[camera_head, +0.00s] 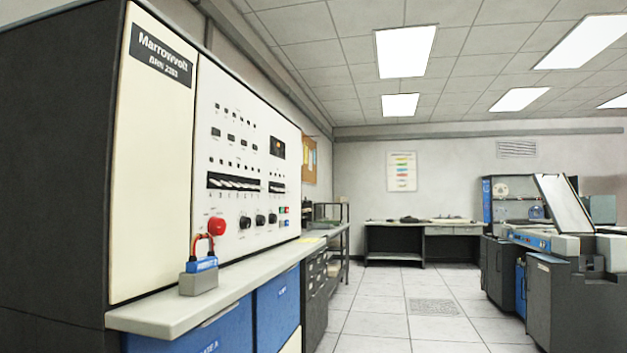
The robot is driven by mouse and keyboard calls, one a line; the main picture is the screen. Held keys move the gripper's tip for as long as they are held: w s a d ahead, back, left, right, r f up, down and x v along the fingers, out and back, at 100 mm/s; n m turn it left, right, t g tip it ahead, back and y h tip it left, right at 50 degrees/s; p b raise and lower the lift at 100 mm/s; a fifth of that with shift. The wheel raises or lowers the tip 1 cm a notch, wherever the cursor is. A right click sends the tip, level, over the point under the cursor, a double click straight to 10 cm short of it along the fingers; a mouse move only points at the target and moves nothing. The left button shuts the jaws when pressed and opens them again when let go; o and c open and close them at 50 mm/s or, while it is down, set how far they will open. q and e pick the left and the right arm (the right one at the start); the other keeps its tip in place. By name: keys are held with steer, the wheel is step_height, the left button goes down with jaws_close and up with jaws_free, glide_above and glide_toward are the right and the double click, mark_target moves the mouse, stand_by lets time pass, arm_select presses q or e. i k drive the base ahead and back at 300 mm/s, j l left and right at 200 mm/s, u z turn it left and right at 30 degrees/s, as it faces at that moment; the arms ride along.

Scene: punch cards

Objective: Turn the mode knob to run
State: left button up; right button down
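The control panel (205,120) of a tall cream and black machine stands at the left, seen at an angle. Low on it sits a row of three black knobs: a left one (245,222), a middle one (260,220) and a right one (272,218). Their labels are too small to read, so I cannot tell which is the mode knob or where it points. A red round button (217,226) is left of them. Neither of my grippers is in view.
A grey ledge (165,316) juts out below the panel. On it stands a grey block (198,283) with a blue and red padlock-like piece (203,263). Blue bins (277,308) sit beneath. The tiled floor (375,318) is clear; grey machines (560,290) stand at right.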

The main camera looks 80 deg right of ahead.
mark_target(217, 226)
steer(key=z, duration=2.25)
steer(key=i+l+z, duration=0.1)
